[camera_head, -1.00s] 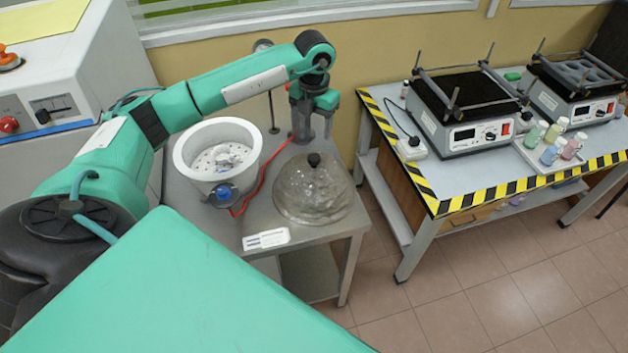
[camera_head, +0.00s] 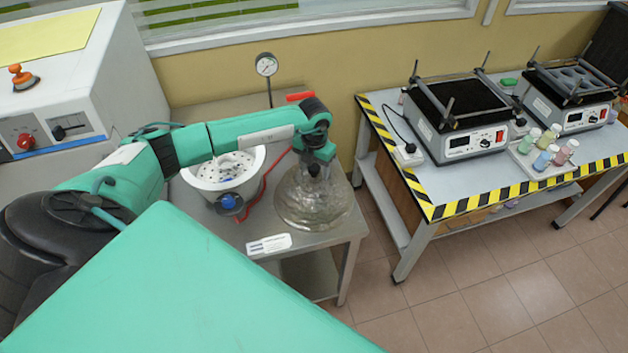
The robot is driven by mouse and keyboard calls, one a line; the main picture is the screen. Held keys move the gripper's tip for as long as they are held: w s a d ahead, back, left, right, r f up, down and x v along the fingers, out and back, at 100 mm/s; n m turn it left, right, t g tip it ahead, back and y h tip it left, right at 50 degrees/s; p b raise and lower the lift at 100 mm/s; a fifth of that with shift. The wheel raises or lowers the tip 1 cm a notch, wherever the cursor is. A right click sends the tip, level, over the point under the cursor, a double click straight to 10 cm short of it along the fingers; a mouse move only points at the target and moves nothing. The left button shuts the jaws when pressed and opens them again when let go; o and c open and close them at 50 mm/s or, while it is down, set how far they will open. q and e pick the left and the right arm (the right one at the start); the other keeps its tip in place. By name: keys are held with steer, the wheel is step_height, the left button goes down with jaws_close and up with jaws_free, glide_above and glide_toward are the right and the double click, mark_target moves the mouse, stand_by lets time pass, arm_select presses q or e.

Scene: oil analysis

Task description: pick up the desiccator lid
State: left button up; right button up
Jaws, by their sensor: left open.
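The desiccator lid (camera_head: 315,207) is a clear glass dome with a dark knob on top. It sits on the small metal table (camera_head: 335,240) in the head view. My left gripper (camera_head: 314,168) points down over the lid, with its fingertips at the height of the knob. It is open around or just above the knob; I cannot tell which. The white desiccator base (camera_head: 205,182) stands left of the lid, partly hidden behind my left arm. My right gripper is not in view.
A pressure gauge (camera_head: 267,65) on a thin post stands behind my arm. A red hose (camera_head: 262,190) runs between base and lid. A label card (camera_head: 267,244) lies at the table's front. The striped table (camera_head: 400,180) with two shakers stands to the right.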

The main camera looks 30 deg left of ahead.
arm_select(q)
jaws_close()
steer(key=shift+w+r, duration=0.1)
steer(key=shift+r, duration=0.05)
stand_by(0.4)
